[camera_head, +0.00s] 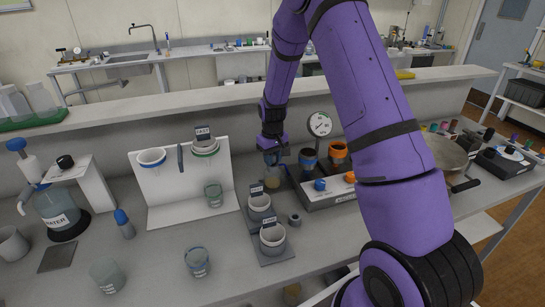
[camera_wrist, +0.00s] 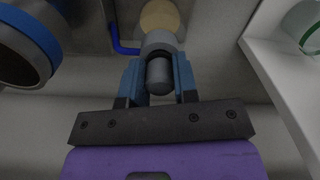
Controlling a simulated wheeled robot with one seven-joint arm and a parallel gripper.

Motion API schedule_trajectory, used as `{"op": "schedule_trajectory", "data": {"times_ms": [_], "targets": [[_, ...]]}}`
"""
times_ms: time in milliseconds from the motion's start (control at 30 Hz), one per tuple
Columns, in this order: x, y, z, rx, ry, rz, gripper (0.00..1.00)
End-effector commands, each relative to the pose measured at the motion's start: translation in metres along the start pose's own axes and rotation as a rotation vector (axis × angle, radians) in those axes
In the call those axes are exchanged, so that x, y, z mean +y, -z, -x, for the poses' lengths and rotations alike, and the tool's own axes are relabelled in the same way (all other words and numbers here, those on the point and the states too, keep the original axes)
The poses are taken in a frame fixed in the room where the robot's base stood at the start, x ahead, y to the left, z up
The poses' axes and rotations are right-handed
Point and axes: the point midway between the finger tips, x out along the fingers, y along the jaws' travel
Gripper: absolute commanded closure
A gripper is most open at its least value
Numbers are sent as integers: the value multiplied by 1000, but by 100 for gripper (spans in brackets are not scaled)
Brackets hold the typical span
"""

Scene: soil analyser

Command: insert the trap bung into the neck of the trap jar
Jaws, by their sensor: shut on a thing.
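The trap bung (camera_wrist: 158,75) is a dark grey cylinder between my gripper's blue fingertips in the wrist view. My gripper (camera_wrist: 158,83) is shut on it. The trap jar (camera_wrist: 160,15), with a yellowish inside, shows just beyond the bung. A lighter grey round part sits between them; I cannot tell if it is the bung's lower end or the jar's neck. In the head view my gripper (camera_head: 272,157) is directly above the trap jar (camera_head: 272,179), and the bung is hidden there. Whether the bung is inside the neck cannot be told.
A manifold with a gauge (camera_head: 319,124) and dark, orange-collared cups stands right of the jar. Labelled cups (camera_head: 259,203) stand in front of it. A white stand (camera_head: 160,180) is at the left. A blue tube (camera_wrist: 122,47) runs beside the jar. The front bench is partly clear.

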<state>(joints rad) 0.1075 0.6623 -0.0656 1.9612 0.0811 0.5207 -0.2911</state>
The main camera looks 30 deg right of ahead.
Motion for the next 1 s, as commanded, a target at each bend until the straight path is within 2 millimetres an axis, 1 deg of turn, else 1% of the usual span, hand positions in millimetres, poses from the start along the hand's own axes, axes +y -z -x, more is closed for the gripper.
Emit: {"op": "schedule_trajectory", "data": {"times_ms": [333, 367, 400, 467, 500, 733, 833, 933, 1000], "targets": [[0, 0, -4, 0, 0, 0, 100], [0, 0, -4, 0, 0, 0, 68], [0, 0, -4, 0, 0, 0, 59], [0, 0, -4, 0, 0, 0, 45], [0, 0, -4, 0, 0, 0, 43], [0, 0, -3, 0, 0, 0, 43], [0, 0, 1, 2, 0, 0, 43], [0, 1, 12, 4, -1, 0, 43], [0, 1, 24, 4, -1, 0, 43]]}}
